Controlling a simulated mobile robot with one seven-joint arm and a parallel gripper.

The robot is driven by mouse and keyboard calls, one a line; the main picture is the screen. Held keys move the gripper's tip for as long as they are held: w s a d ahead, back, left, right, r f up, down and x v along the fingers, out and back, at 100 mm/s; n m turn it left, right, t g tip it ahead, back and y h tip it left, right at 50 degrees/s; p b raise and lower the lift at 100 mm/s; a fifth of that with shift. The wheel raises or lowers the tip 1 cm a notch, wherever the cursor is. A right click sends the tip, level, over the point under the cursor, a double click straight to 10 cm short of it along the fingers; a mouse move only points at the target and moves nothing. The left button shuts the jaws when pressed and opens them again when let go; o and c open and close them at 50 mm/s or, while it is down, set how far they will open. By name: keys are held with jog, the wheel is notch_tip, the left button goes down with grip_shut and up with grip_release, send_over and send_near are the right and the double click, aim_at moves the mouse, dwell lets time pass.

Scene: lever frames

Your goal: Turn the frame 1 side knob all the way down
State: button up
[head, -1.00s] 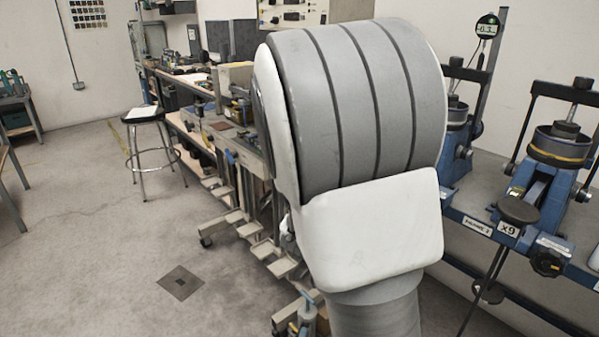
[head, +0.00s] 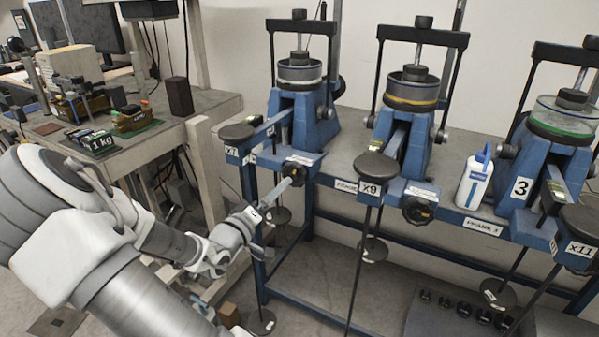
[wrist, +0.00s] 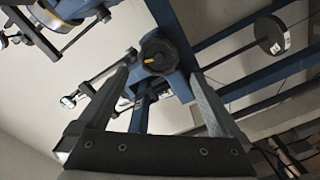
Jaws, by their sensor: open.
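The side knob of frame 1, a black lobed knob (head: 297,168), sits on the front of the leftmost blue lever frame (head: 314,128). In the wrist view the knob (wrist: 158,55) shows a yellow mark pointing left and slightly down. My gripper (head: 278,190) is open and reaches up to the knob from the lower left. In the wrist view my gripper (wrist: 163,68) has its two fingertips on either side of the knob. I cannot tell whether they touch it.
The middle frame has a similar knob (head: 418,210). A white bottle (head: 474,178) stands before the right frame. Hanging weights, such as the one under the middle frame (head: 372,250), and rods lie close below. A side bench (head: 160,140) stands at left.

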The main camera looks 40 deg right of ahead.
aim_at(292, 177)
jog(key=b+x, duration=0.5)
jog(key=x, duration=0.4)
jog(key=shift+d+f, duration=0.1)
jog(key=shift+f, duration=0.1)
jog(key=shift+w+d+r, duration=0.1)
jog(key=shift+d+r, duration=0.05)
jog(key=shift+d, duration=0.2)
jog(key=shift+c, duration=0.3)
grip_shut()
